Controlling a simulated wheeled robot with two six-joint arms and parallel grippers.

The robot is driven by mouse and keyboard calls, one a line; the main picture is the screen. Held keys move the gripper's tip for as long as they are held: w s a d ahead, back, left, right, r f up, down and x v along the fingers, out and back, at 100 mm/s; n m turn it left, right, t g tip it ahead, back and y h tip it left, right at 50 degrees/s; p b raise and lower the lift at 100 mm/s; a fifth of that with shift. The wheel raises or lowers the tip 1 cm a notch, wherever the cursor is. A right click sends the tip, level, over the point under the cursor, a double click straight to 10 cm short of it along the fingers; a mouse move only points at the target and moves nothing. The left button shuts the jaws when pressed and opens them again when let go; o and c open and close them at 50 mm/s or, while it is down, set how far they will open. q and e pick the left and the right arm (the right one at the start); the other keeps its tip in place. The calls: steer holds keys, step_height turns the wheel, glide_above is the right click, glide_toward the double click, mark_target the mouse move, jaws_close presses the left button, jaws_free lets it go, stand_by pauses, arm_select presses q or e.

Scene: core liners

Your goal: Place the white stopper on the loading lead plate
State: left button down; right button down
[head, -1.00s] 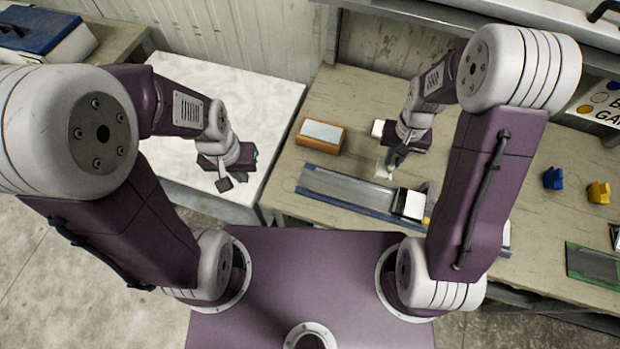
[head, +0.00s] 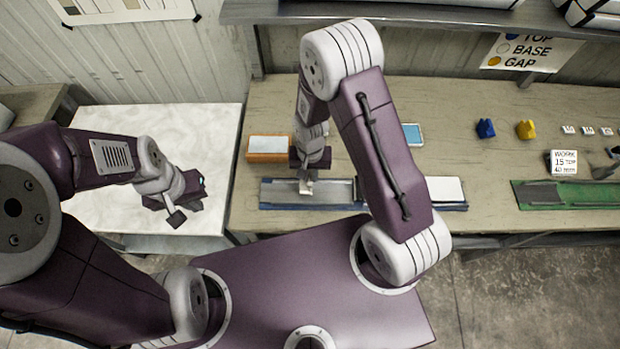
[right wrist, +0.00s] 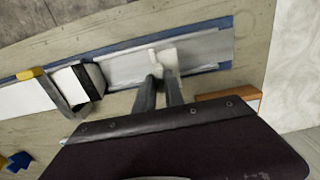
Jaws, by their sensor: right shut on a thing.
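My right gripper (head: 307,178) is shut on a small white stopper (head: 306,187). In the right wrist view, the white stopper (right wrist: 165,58) is at the fingertips (right wrist: 160,76), over a long grey metal plate (right wrist: 205,50). In the head view, this plate (head: 280,190) lies along the left part of a blue-edged tray (head: 350,206). I take it to be the loading lead plate. I cannot tell whether the stopper touches it. My left gripper (head: 176,214) is over the white table at the left; its jaw opening is unclear.
An orange-brown block with a pale top (head: 269,148) stands behind the plate's left end. A white piece (head: 446,189) lies at the tray's right. Blue (head: 485,128) and yellow (head: 526,129) pieces and a green tray (head: 570,195) are farther right. My right arm hides the tray's middle.

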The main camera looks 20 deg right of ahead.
mark_target(304, 187)
steer(key=shift+f, duration=0.15)
step_height(304, 187, down, 4)
steer(key=shift+s+r+p, duration=0.1)
steer(key=shift+r+p, duration=0.15)
steer(key=shift+p, duration=0.4)
steer(key=shift+f, duration=0.3)
steer(key=c, duration=1.4)
jaws_free()
steer(key=shift+r, duration=0.1)
steer(key=shift+c, duration=0.2)
